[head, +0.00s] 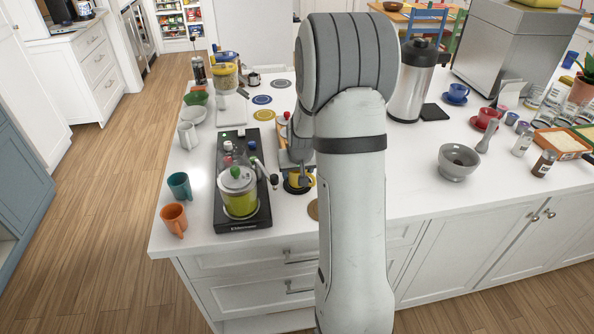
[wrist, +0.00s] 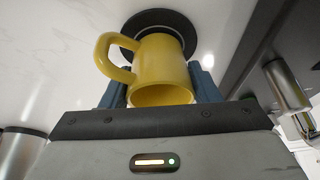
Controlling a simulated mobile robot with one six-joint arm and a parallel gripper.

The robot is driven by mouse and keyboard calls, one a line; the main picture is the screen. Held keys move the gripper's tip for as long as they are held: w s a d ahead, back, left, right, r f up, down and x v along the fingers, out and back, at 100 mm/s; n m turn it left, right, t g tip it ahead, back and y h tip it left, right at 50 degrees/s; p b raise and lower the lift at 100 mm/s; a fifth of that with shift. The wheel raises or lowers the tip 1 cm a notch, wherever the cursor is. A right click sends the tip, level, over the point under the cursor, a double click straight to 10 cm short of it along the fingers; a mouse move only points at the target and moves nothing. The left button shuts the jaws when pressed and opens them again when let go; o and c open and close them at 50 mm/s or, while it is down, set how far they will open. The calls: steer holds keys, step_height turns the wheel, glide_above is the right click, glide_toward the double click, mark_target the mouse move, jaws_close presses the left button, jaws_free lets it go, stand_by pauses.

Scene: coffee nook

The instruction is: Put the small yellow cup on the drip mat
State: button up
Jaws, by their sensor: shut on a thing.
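The small yellow cup (wrist: 165,65) is between the blue fingers of my gripper (wrist: 160,88) in the wrist view, its handle toward the left. My gripper is shut on it. A dark round mat (wrist: 159,18) with a ring on it, seemingly the drip mat, lies just beyond the cup. In the head view the yellow cup (head: 295,180) is partly hidden by my arm. The dark round mat (head: 292,188) shows around and below it. I cannot tell whether the cup touches the mat.
A black coffee machine (head: 240,219) with a glass jar stands just left of the cup. A teal mug (head: 180,186) and an orange mug (head: 174,219) stand near the counter's left edge. A tan disc (head: 313,209) lies in front, partly behind my arm. Patterned round mats (head: 266,114) lie farther back.

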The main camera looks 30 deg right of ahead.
steer(key=o, duration=0.7)
steer(key=shift+f, duration=0.15)
steer(key=o, duration=0.4)
steer(key=shift+o, duration=0.2)
steer(key=shift+r, duration=0.6)
steer(key=b+v, duration=0.1)
steer(key=v, duration=0.9)
steer(key=s+a+r+n, duration=0.1)
steer(key=s+a+r, duration=0.1)
steer(key=s+a, duration=0.5)
steer(key=s+a+r+n+g+y, duration=0.1)
steer(key=s+a, duration=0.7)
steer(key=s, duration=0.8)
steer(key=shift+r+n, duration=0.6)
steer(key=shift+r, duration=0.25)
